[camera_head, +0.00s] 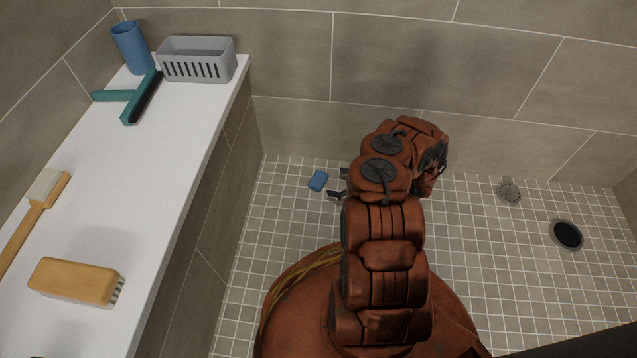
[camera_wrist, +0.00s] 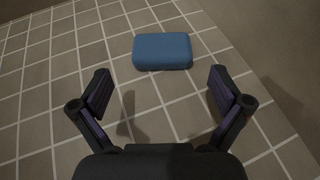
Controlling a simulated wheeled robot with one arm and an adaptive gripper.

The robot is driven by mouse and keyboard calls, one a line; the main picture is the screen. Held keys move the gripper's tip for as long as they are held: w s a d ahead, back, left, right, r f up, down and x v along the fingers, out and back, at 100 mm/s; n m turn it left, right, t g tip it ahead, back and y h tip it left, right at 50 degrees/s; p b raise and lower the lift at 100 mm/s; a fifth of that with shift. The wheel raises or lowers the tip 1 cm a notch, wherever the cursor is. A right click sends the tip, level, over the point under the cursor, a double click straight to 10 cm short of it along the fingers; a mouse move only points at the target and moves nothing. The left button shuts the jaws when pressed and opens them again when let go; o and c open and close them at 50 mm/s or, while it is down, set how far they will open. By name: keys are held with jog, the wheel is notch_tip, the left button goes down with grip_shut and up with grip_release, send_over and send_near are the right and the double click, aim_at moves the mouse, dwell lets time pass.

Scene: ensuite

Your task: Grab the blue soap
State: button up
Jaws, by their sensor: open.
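The blue soap (camera_head: 318,180) is a small rounded block lying on the tiled shower floor, near the back wall and left of my arm in the head view. In the wrist view the soap (camera_wrist: 162,51) lies ahead of my gripper (camera_wrist: 162,92), roughly centred between the two fingers but beyond their tips. The fingers are spread wide with nothing between them. In the head view my gripper (camera_head: 337,184) shows only as dark fingertips just right of the soap, apart from it; the rest is hidden behind my arm.
A white ledge (camera_head: 150,190) on the left holds a blue cup (camera_head: 131,47), a grey basket (camera_head: 197,59), a teal squeegee (camera_head: 135,96), a wooden brush (camera_head: 76,280) and a long-handled brush (camera_head: 34,218). A drain (camera_head: 509,191) and a dark round object (camera_head: 567,235) are on the right floor. Floor around the soap is clear.

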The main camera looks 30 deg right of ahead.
aim_at(319, 179)
jog(key=shift+b+x, duration=1.95)
jog(key=shift+x, duration=1.45)
jog(key=shift+w, duration=0.1)
jog(key=c, duration=1)
jog(key=shift+o, duration=0.2)
